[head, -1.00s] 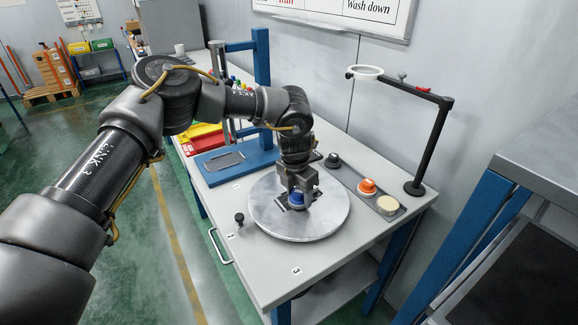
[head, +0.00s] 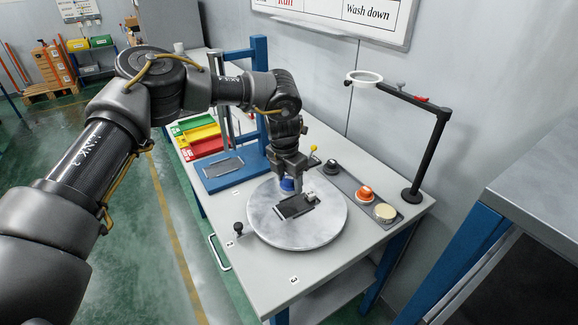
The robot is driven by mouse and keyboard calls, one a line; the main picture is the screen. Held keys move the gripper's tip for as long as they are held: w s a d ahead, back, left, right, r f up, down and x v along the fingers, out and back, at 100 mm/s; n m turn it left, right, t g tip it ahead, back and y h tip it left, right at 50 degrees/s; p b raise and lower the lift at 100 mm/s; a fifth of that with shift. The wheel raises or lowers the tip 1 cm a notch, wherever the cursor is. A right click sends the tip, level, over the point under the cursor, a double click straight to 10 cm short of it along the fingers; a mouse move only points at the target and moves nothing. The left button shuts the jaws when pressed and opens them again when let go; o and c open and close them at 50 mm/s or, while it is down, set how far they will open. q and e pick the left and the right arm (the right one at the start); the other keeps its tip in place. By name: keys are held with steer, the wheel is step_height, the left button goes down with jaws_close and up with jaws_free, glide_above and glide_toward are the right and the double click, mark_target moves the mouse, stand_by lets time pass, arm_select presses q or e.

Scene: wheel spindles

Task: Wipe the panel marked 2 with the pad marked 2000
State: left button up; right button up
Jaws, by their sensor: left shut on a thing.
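Another grey panel (head: 223,167) lies on the blue stand's base at the back left. I cannot read a 2 on either panel. My right gripper is out of view.
A dark strip on the right holds a black knob (head: 332,167), an orange-topped one (head: 365,193) and a cream one (head: 385,211). A black post with a ring arm (head: 430,150) rises beside them. Green, yellow and red trays (head: 200,135) stand at the back left. The front table area is clear.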

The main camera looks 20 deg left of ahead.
arm_select(q)
steer(key=shift+r+p, duration=0.8)
steer(key=shift+r, duration=0.7)
steer(key=shift+f, duration=0.1)
steer(key=shift+s+a, duration=0.1)
